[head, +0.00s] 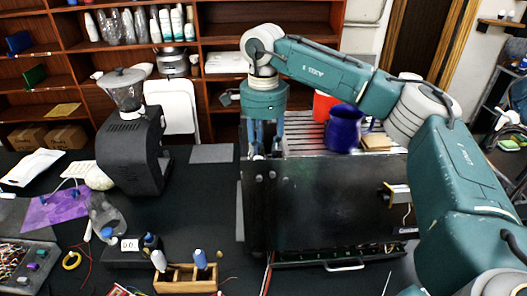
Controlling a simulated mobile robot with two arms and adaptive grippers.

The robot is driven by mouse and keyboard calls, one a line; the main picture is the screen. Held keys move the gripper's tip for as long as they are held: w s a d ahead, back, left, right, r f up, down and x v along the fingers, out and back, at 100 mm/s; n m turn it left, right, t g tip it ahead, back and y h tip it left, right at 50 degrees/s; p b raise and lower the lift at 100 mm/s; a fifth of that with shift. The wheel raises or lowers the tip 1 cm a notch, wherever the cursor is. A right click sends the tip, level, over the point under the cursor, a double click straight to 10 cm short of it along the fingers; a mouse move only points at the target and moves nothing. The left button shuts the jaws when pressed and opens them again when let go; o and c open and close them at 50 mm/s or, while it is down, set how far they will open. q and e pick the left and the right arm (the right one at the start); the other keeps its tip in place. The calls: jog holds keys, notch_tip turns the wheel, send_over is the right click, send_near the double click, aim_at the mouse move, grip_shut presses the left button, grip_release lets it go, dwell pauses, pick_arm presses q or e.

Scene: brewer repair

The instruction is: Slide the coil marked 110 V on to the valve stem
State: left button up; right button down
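My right gripper (266,152) points down at the back left corner of the brewer (330,200), beside its top tray. Its fingers show narrowly, and I cannot tell whether they are parted or hold anything. A brass-coloured fitting (398,192) sticks out at the brewer's right side; I cannot tell whether it is the valve. No coil with a readable 110 V mark shows, and I cannot pick out the valve stem. My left gripper is not in view.
A black grinder (135,150) stands left of the brewer. A red cup (323,105) and a blue mug (343,128) stand on the brewer. A wooden holder (187,280) with tools, a small display box (128,253) and a grey parts box (22,265) stand in front.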

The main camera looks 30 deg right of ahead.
jog(key=shift+f+b, duration=0.55)
jog(key=shift+f, duration=0.4)
jog(key=c, duration=1.3)
grip_release()
jog(key=shift+o, duration=0.9)
jog(key=shift+w+a+f, duration=0.1)
jog(key=shift+w+a, duration=0.05)
jog(key=shift+a, duration=0.05)
jog(key=shift+d, duration=0.1)
